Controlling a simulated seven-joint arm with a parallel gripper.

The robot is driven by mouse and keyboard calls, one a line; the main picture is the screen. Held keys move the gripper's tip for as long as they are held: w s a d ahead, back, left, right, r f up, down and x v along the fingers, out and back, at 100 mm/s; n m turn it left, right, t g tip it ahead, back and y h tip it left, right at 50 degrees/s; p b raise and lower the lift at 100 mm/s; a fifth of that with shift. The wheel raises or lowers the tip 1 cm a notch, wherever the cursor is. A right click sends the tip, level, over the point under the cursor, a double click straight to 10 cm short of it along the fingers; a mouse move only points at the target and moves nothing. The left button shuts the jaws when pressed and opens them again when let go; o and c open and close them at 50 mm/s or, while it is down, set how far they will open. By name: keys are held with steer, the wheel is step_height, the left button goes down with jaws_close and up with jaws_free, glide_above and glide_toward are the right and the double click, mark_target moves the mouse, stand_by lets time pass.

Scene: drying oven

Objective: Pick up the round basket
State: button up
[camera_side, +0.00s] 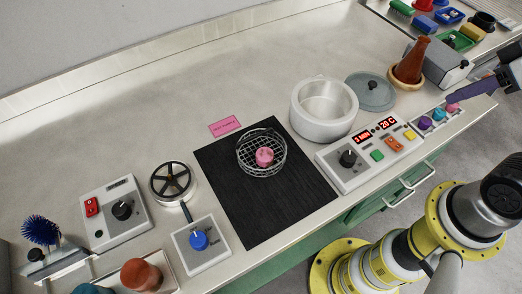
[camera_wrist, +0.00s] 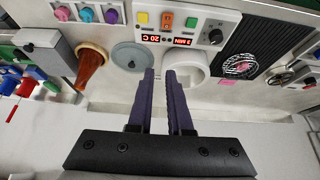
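The round wire basket (camera_side: 246,168) sits on a black mat (camera_side: 226,201) in the middle of the counter, with a pink object (camera_side: 264,156) inside it. In the wrist view the basket (camera_wrist: 228,69) is at the right, on the dark mat. My gripper (camera_wrist: 161,73) has two purple fingers with a gap between them, and nothing shows in the gap. In the side view my gripper (camera_side: 452,98) is at the far right, above the control buttons and well away from the basket.
A white round pot (camera_side: 322,131) stands right of the basket, with a grey lid (camera_side: 370,92) and a brown flask (camera_side: 412,62) beyond. A control panel (camera_side: 372,150) lies in front of the pot. A pink label (camera_side: 224,125) is behind the mat. The back counter is clear.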

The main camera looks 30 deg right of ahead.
steer(key=w+a+r+n, duration=0.2)
steer(key=w+r+n, duration=0.4)
steer(key=r, duration=0.1)
steer(key=n+g, duration=0.6)
steer(key=n, duration=0.6)
glide_above(255, 135)
step_height(255, 135, down, 12)
step_height(255, 135, down, 14)
steer(key=shift+r, duration=0.1)
